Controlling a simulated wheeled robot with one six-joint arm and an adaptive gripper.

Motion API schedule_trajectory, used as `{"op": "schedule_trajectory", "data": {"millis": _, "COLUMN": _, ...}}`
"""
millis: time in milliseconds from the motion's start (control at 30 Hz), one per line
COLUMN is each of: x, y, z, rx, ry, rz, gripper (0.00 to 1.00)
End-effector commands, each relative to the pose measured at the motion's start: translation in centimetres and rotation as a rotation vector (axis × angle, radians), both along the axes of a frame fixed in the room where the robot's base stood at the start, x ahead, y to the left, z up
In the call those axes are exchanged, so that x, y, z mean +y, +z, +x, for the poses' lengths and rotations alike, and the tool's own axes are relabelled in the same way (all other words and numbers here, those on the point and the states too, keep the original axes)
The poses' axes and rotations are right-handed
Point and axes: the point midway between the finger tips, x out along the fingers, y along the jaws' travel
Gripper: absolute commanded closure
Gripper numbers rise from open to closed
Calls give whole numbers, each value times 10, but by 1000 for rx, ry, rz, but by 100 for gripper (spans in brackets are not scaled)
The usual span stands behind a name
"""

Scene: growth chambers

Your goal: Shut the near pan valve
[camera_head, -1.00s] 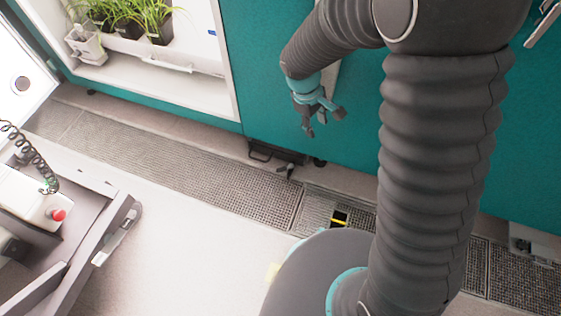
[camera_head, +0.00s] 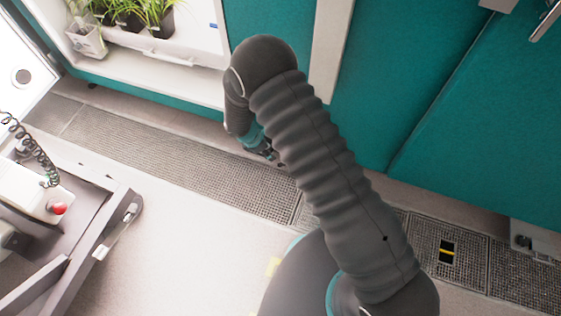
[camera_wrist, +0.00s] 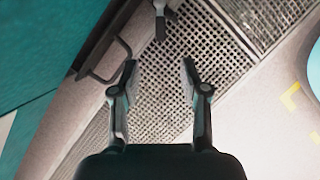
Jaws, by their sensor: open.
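A small grey valve lever (camera_wrist: 160,20) with a dark, rounded end shows at the top of the wrist view, over the floor grating, beside a black bracket (camera_wrist: 105,62). It lies just ahead of the gap between my fingertips, apart from them. My gripper (camera_wrist: 159,68) is open and empty, pointing down at the grating. In the head view my gripper (camera_head: 270,152) is low by the foot of the teal chamber (camera_head: 370,75). My arm hides most of the valve there, so I cannot tell its body or its exact setting.
A grey grating (camera_head: 160,155) runs along the chambers' foot. A white fitting (camera_head: 525,240) is low at the right. A grey cart (camera_head: 75,240) with a red button stands at the left. Potted plants (camera_head: 140,15) stand in the open chamber. The pale floor between is free.

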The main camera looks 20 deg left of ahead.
Motion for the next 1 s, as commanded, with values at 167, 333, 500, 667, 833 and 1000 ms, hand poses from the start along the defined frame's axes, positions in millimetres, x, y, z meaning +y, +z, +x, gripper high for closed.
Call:
{"op": "schedule_trajectory", "data": {"millis": 167, "x": -11, "y": -30, "z": 7, "rx": 2, "ry": -3, "rz": -3, "gripper": 55}}
{"op": "schedule_trajectory", "data": {"millis": 333, "x": -21, "y": -60, "z": 14, "rx": 2, "ry": -5, "rz": -3, "gripper": 55}}
{"op": "schedule_trajectory", "data": {"millis": 500, "x": -30, "y": -86, "z": 21, "rx": 1, "ry": -5, "rz": -2, "gripper": 55}}
{"op": "schedule_trajectory", "data": {"millis": 667, "x": -36, "y": -104, "z": 26, "rx": 1, "ry": -6, "rz": -1, "gripper": 55}}
{"op": "schedule_trajectory", "data": {"millis": 833, "x": -38, "y": -113, "z": 28, "rx": 0, "ry": -5, "rz": 0, "gripper": 55}}
{"op": "schedule_trajectory", "data": {"millis": 1000, "x": -39, "y": -114, "z": 29, "rx": -1, "ry": -5, "rz": 1, "gripper": 55}}
